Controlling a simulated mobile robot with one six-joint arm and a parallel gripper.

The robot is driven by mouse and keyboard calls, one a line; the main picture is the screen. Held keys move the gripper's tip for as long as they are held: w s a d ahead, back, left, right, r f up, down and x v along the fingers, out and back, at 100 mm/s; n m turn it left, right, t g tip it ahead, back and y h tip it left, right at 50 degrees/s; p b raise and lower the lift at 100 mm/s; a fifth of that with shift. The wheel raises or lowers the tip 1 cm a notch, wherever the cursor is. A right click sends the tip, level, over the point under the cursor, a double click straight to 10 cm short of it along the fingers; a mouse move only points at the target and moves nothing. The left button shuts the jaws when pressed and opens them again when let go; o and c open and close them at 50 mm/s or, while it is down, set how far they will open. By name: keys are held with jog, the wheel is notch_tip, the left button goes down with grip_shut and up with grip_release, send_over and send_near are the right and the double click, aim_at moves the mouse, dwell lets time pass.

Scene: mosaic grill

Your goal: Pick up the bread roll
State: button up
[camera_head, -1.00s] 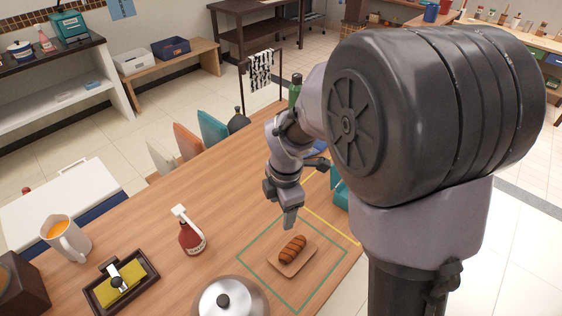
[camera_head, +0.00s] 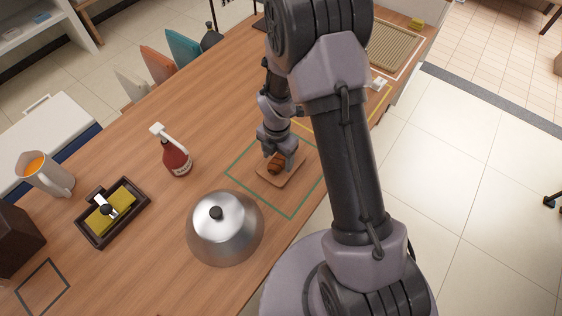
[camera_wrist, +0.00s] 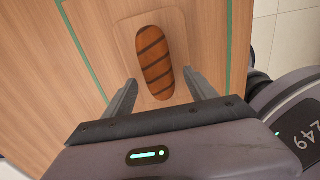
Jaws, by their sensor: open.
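The bread roll (camera_head: 277,165) is brown with dark grill stripes. It lies on a small wooden board (camera_head: 285,179) inside a green outlined square on the wooden table. My gripper (camera_head: 275,158) is right over the roll, pointing down, and hides part of it in the head view. In the wrist view the roll (camera_wrist: 155,62) lies lengthwise ahead of the jaws. The open fingers of my gripper (camera_wrist: 160,95) stand on either side of its near end, with a gap at each side.
A metal dome lid (camera_head: 225,230) with a black knob stands on the table near the board. A red bottle (camera_head: 177,158) with a white top stands to the left. A dark tray (camera_head: 112,213) with a yellow item and a white pitcher (camera_head: 48,174) are farther left.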

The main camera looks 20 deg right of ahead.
jog(key=shift+f, duration=0.95)
jog(key=shift+r, duration=0.1)
grip_shut()
jog(key=shift+r, duration=0.1)
